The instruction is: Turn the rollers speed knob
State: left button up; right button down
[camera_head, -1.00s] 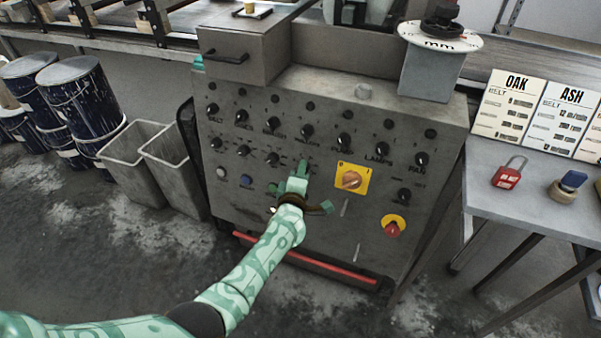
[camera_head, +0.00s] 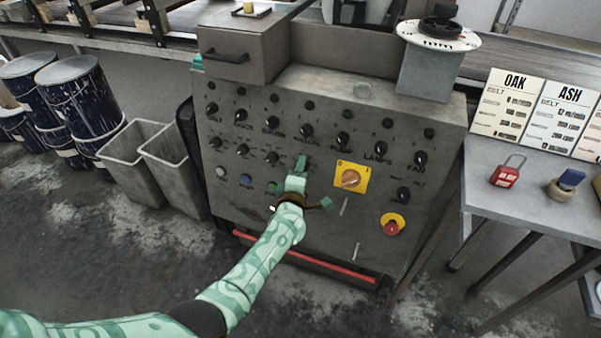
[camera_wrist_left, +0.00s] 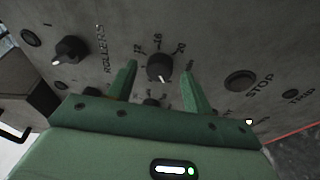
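The grey control panel (camera_head: 330,225) carries rows of black knobs. In the left wrist view, a round black knob (camera_wrist_left: 160,67) with a pale pointer mark and a scale reading 12, 16, 20 sits beside the ROLLERS lettering (camera_wrist_left: 103,48). A second black knob (camera_wrist_left: 70,50) lies on the other side of that lettering. My left gripper (camera_wrist_left: 158,68) is open, with one green finger on each side of the scaled knob; contact is not clear. In the head view my left gripper (camera_head: 302,164) is at the panel below the ROLLERS label and hides this knob. My right gripper is out of view.
A yellow rotary switch (camera_head: 350,178) and a red stop button (camera_head: 393,226) are right of my left gripper. A side table (camera_head: 535,190) holds a red padlock (camera_head: 507,173) and speed cards. Grey bins (camera_head: 135,150) stand left.

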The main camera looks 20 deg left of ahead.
pick_arm(q)
jog(key=s+d+r+p, duration=0.1)
jog(key=s+p, duration=0.6)
jog(key=s, duration=0.9)
jog(key=shift+d+r, duration=0.35)
jog(key=shift+d, duration=0.5)
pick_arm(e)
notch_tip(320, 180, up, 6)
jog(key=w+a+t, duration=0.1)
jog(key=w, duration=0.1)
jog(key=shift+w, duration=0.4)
